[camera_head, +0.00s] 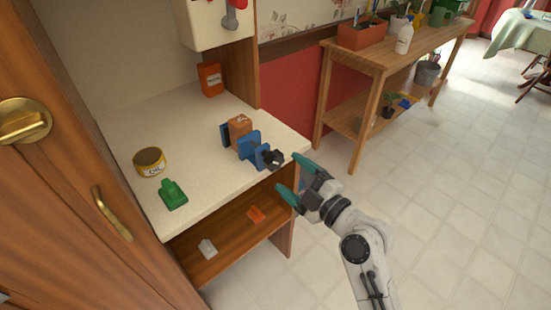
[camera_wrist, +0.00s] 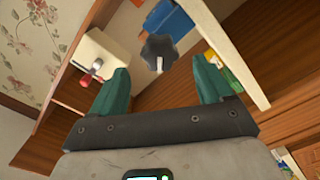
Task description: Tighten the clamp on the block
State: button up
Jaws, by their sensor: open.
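The blue clamp (camera_head: 249,145) stands on the cream counter (camera_head: 205,170) near its right end. An orange-brown block (camera_head: 239,127) sits between its blue jaws; I cannot tell whether the jaws press on it. A black star-shaped knob (camera_head: 273,158) is on the clamp's near right end. My gripper (camera_head: 294,174) has teal fingers, is open and empty, and is just off the counter's right edge beside the knob, apart from it. In the wrist view the knob (camera_wrist: 158,50) shows ahead, between and beyond the fingertips (camera_wrist: 162,80), with blue clamp (camera_wrist: 170,20) behind it.
A yellow tin (camera_head: 149,161), a green object (camera_head: 173,194) and an orange container (camera_head: 210,79) stand on the counter. A shelf below (camera_head: 228,236) holds small items. A wooden bench (camera_head: 375,60) with pots and a white bottle (camera_head: 404,39) stands right. Tiled floor is clear.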

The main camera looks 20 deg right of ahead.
aim_at(278, 164)
jog(key=p+x, duration=0.1)
jog(key=x, duration=0.5)
jog(key=shift+w, duration=0.1)
jog(key=c, duration=1)
